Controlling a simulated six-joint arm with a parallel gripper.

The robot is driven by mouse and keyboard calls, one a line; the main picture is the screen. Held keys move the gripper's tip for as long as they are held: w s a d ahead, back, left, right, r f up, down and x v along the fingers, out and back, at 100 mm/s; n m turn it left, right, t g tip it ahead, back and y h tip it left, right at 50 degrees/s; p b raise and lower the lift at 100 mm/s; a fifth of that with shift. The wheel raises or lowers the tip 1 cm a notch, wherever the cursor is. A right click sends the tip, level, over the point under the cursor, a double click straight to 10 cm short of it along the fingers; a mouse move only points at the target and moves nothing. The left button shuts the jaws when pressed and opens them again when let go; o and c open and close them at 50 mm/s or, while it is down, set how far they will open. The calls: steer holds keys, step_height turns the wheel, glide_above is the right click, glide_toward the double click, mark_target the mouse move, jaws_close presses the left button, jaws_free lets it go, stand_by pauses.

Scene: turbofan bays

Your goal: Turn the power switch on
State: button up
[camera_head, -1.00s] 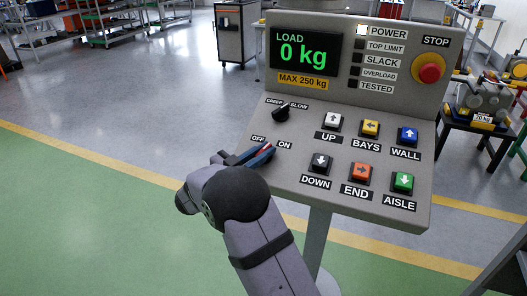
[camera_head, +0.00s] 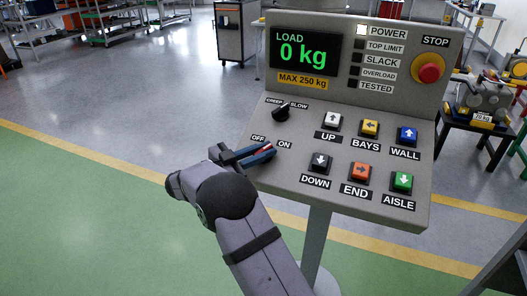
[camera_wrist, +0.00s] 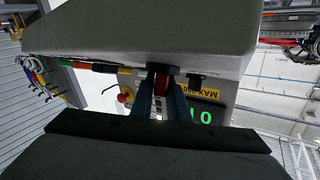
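The power switch shows as a red part between my fingers in the wrist view (camera_wrist: 162,82), at the grey panel (camera_head: 310,185) by its OFF and ON labels. My gripper (camera_head: 262,153) is at the panel's left edge, and its two blue-grey fingers lie on either side of the red part, seemingly closed on it. The fingers hide most of the switch, so its exact angle cannot be read. The POWER lamp (camera_head: 361,30) is lit white, and the display (camera_head: 304,52) reads 0 kg in green.
Just above is the black CREEP/SLOW knob (camera_head: 281,114). Several coloured push buttons, such as the white UP button (camera_head: 333,121), sit to the right. A red STOP button (camera_head: 429,68) is at the upper right. The floor left of the panel is clear.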

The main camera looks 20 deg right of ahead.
steer(key=shift+o, duration=1.4)
steer(key=shift+b+v, duration=0.7)
steer(key=shift+v, duration=2.95)
